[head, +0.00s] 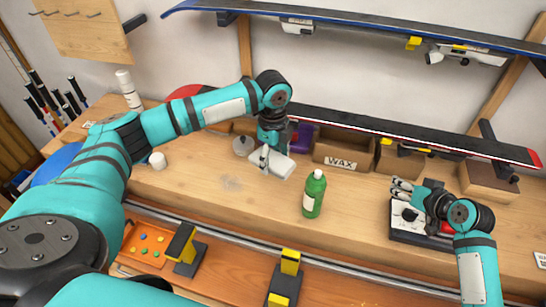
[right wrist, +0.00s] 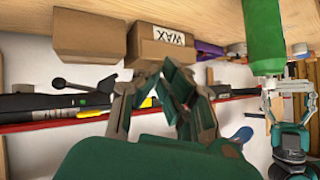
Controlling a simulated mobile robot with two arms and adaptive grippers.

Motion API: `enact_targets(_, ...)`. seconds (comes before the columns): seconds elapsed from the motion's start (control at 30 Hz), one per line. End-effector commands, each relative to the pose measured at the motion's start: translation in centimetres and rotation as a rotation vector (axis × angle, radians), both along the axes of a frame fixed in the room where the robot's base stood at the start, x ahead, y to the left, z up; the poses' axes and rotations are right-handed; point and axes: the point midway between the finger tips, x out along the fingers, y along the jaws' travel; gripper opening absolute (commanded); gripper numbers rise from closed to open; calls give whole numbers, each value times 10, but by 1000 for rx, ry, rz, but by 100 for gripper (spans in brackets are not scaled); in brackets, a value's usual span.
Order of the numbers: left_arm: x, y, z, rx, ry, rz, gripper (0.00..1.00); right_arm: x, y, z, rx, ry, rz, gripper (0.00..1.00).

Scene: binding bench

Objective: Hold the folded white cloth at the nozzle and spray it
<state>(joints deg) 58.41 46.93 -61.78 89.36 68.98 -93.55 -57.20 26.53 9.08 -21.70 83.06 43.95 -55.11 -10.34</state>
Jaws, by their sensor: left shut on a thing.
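The folded white cloth (head: 272,162) is held above the bench by my left gripper (head: 268,155), which is shut on it. In the right wrist view my left gripper (right wrist: 287,105) shows at the right edge below the bottle. The green bottle (head: 313,196), with a pale label, stands upright on the bench, to the right of the cloth and apart from it. It also shows in the right wrist view (right wrist: 264,42), upside down. No separate nozzle can be made out. My right gripper (head: 398,190) is open and empty, right of the bottle and over a black and white device.
The device (head: 400,232) sits below my right gripper. A WAX box (head: 342,154) stands behind the bottle. A purple item (head: 303,137) and a long ski (head: 400,132) lie behind. A small white cylinder (head: 157,161) is at left. The bench between bottle and device is clear.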

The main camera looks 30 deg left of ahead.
Motion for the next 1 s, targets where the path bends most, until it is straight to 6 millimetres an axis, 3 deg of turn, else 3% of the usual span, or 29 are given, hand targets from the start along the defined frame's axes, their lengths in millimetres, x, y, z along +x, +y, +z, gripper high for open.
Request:
enact_targets(0.03,0,0,0,0,0,0,38,-1,25,16,-11,-15,65,0)
enact_targets(0.2,0,0,0,0,0,0,38,-17,96,58,-78,-61,284,0)
enact_targets(0.43,0,0,0,0,0,0,38,-52,167,103,-203,-127,554,0)
enact_targets(0.7,0,0,0,0,0,0,38,-74,195,119,-287,-164,691,0)
enact_targets(1.0,0,0,0,0,0,0,38,-76,195,87,-289,-160,694,0)
